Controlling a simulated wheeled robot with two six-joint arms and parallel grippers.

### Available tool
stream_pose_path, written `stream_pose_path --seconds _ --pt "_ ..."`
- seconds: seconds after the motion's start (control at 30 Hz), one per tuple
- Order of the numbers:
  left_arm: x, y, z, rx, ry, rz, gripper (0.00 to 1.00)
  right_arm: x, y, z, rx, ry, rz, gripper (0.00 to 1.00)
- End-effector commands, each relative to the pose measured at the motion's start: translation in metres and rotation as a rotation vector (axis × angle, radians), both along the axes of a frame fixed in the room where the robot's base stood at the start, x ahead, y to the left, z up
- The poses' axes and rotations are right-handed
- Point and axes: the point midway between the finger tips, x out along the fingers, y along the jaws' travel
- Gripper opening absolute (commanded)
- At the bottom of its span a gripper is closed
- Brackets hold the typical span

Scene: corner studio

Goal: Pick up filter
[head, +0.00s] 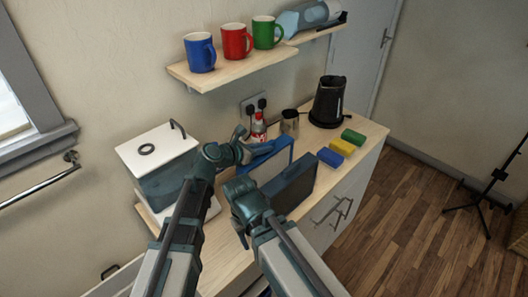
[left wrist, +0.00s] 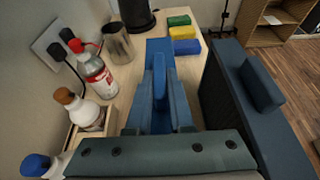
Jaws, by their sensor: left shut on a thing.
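The filter (head: 284,153) appears as a blue-framed panel standing on edge over the counter, in the middle of the head view. My left gripper (head: 250,152) is at its upper edge and shut on it. In the left wrist view, blue parts (left wrist: 160,60) run straight ahead of the gripper body; where finger ends and filter begins is hard to tell. The filter's lower part is hidden in the head view.
A white-topped tank (head: 158,147) stands at left. Behind the filter are a red-capped bottle (head: 258,128), a metal cup (head: 290,121) and a black kettle (head: 328,103). Green (head: 353,136), yellow (head: 330,156) and blue (head: 343,146) sponges lie at right. A shelf (head: 235,71) with mugs hangs above.

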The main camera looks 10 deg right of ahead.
Motion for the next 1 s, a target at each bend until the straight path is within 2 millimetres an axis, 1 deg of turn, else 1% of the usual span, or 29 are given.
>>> stream_pose_path --seconds 0.03,0.17,0.5,0.6,0.7,0.93,1.0 --pt "0.0 0.0 0.007 -0.001 -0.001 0.0 0.0 0.0 0.0 0.007 0.0 0.0 0.0 0.5" --pt "0.0 0.0 0.022 -0.001 0.0 0.0 0.0 0.0 0.0 0.022 0.0 0.0 0.0 0.5" --pt "0.0 0.0 0.075 -0.001 -0.001 0.0 0.0 0.0 0.0 0.075 0.0 0.0 0.001 0.5" --pt "0.0 0.0 0.088 -0.001 -0.001 0.0 0.0 0.0 0.0 0.088 0.0 0.0 0.001 0.5" --pt "0.0 0.0 0.095 -0.001 -0.001 0.0 0.0 0.0 0.0 0.094 0.0 0.0 0.002 0.5" --pt "0.0 0.0 0.098 -0.001 -0.001 0.0 0.0 0.0 0.0 0.097 0.0 0.0 0.002 0.5" --pt "0.0 0.0 0.101 -0.001 -0.001 0.0 0.0 0.0 0.0 0.101 0.0 0.0 0.002 0.5"
